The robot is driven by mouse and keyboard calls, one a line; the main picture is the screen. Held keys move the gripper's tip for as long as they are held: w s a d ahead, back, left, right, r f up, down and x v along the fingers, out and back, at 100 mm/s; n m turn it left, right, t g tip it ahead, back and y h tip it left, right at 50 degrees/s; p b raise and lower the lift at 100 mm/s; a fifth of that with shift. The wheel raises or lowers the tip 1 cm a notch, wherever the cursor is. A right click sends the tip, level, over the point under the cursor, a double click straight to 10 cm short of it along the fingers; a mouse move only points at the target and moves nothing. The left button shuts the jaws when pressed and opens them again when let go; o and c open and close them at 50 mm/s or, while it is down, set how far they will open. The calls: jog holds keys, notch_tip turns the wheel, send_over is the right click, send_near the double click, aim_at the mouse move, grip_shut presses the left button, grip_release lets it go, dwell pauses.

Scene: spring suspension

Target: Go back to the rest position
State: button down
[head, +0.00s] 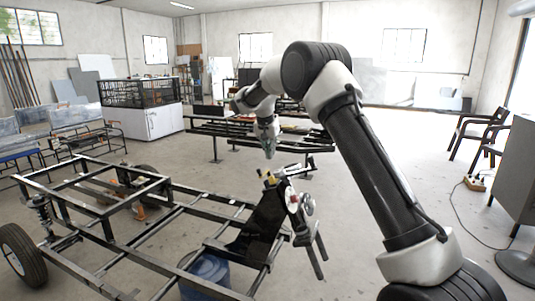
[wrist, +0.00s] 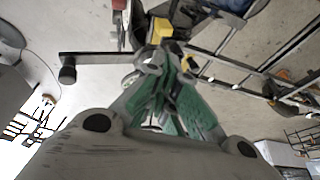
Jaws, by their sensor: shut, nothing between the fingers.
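My gripper (head: 269,150) hangs fingers-down from my raised arm in the head view, above the dark pedal and handle assembly (head: 285,205) of the vehicle frame. In the wrist view my gripper (wrist: 167,62) shows its green and grey fingers close together, with nothing seen held between them. A small yellow block (wrist: 162,28) shows just past the fingertips in the wrist view. I cannot tell the exact gap between the fingers and the assembly. My arm is bent at the elbow, high on the right of the head view.
The black tube frame (head: 150,235) with a wheel (head: 22,255) and a coil spring (head: 42,210) fills the lower left. A blue bucket (head: 207,272) stands under it. A dark rack (head: 215,130) stands behind my gripper. Chairs (head: 478,130) and a grey cabinet (head: 514,150) are right.

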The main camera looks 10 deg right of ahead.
jog(key=s+f+n+g, duration=0.2)
jog(key=s+f+n, duration=0.3)
jog(key=s, duration=0.3)
jog(key=s+d+r+t, duration=0.1)
jog(key=s+d+r, duration=0.3)
jog(key=s, duration=1.1)
jog(key=s+d+r+n+t+y, duration=0.1)
jog(key=s+d+r, duration=0.3)
jog(key=s, duration=1.1)
jog(key=s+d+r+n+t+y, duration=0.1)
jog(key=s+d+r, duration=0.3)
jog(key=s, duration=1.2)
jog(key=shift+r, duration=0.95)
